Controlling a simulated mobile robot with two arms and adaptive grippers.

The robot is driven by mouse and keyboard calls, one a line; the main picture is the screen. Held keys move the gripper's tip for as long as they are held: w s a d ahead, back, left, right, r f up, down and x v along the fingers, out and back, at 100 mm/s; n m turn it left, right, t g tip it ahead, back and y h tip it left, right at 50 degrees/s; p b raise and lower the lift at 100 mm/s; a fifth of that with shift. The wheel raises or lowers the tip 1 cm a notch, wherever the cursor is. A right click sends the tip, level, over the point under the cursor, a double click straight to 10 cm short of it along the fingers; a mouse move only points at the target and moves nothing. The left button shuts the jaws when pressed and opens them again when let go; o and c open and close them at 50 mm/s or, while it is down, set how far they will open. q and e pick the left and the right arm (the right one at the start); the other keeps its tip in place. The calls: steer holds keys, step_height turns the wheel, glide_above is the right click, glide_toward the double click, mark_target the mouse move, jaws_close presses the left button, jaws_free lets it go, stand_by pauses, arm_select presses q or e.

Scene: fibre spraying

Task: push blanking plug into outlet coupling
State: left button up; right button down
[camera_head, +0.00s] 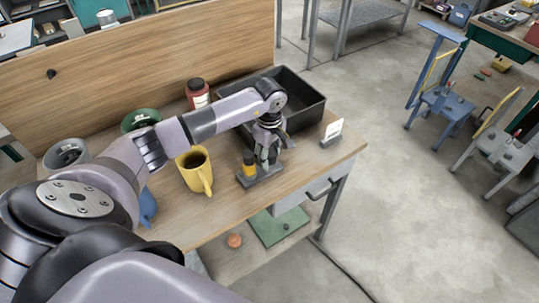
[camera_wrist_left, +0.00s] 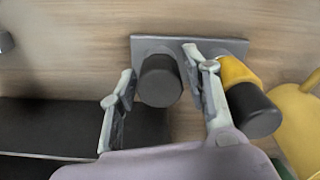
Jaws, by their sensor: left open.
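A small grey base plate (camera_head: 262,178) lies on the wooden bench and also shows in the left wrist view (camera_wrist_left: 222,47). It carries a dark grey cylinder (camera_wrist_left: 160,82) and, beside it, a yellow part with a black top (camera_head: 249,166), seen in the left wrist view too (camera_wrist_left: 240,72). I cannot tell which is the blanking plug and which the outlet coupling. My left gripper (camera_head: 268,158) is open over the plate, its fingers on either side of the dark cylinder with visible gaps. The head view partly hides the cylinder behind the fingers. My right gripper is not in view.
A yellow mug (camera_head: 194,176) stands left of the plate. A black tray (camera_head: 300,116) is behind the gripper, with a small white card stand (camera_head: 332,134) to its right. A red bottle (camera_head: 197,93) stands behind my arm. The bench's front edge is close to the plate.

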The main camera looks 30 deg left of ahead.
arm_select(q)
steer(key=shift+c, duration=0.5)
steer(key=c, duration=0.9)
steer(key=shift+o, duration=0.2)
steer(key=shift+r, duration=0.1)
